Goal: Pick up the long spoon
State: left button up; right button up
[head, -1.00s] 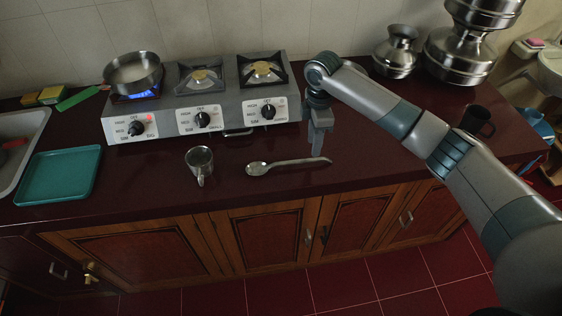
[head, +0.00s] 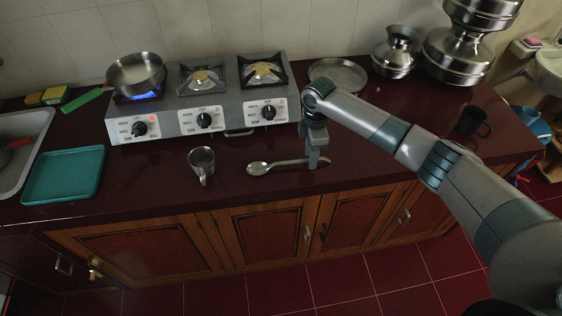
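The long spoon (head: 272,166) is metal and lies flat on the dark red counter. The handle's end is partly hidden by the fingers. I cannot tell whether the fingers touch the handle or how far apart they are. My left gripper is not in view.
A metal mug (head: 202,163) stands left of the spoon. Behind is a three-burner stove (head: 200,110) with a pan (head: 135,73) over a lit flame. A teal tray (head: 63,176) lies left. A steel plate (head: 338,75), metal pots (head: 394,54) and a dark mug (head: 470,122) stand right.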

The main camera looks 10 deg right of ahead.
jog(key=shift+f, duration=0.35)
jog(key=shift+c, duration=0.3)
grip_shut()
jog(key=shift+r, duration=0.15)
